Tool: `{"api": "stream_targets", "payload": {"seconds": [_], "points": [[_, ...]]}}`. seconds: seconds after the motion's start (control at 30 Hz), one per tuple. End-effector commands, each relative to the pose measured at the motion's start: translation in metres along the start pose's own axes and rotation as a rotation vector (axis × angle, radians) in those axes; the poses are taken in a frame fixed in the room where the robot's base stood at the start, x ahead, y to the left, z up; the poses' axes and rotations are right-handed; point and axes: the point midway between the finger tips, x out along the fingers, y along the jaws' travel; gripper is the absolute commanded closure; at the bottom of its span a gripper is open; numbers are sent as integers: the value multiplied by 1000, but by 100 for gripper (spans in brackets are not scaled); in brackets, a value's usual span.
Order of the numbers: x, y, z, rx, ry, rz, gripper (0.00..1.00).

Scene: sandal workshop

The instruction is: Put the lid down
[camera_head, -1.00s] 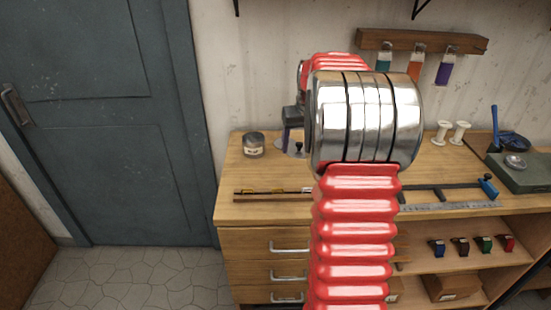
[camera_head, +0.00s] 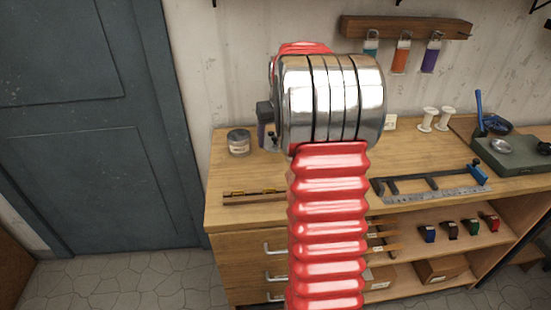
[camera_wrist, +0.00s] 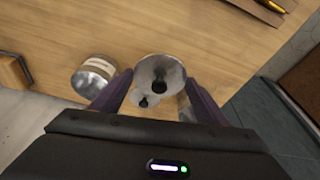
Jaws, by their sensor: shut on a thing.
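My gripper (camera_wrist: 158,82) shows in the wrist view, its two purple fingers either side of a round silvery lid (camera_wrist: 173,69) with a dark knob. It is shut on the lid. Below it in that view is a smaller pale disc with a dark knob (camera_wrist: 145,101); I cannot tell whether it is a reflection or a second piece. A round jar (camera_wrist: 92,76) lies just left of the fingers. In the head view the jar (camera_head: 239,144) stands at the bench's back left, and my arm hides most of the gripper and lid.
The wooden bench (camera_head: 225,178) has bare top around the jar. A dark-edged strip (camera_head: 253,197) lies near its front edge. A blue door (camera_head: 85,120) is at left.

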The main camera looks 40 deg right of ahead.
Motion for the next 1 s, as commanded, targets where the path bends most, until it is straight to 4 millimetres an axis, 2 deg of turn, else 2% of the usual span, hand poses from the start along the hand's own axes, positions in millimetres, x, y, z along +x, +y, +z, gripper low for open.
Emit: {"api": "stream_targets", "payload": {"seconds": [0.1,0.2,0.57,0.9,1.0], "points": [[17,-1,5,-1,-2,-1,53],[24,-1,7,-2,0,-1,53],[28,-1,7,-2,0,0,53],[69,-1,19,-2,-2,-1,53],[74,-2,20,-3,0,0,53]]}}
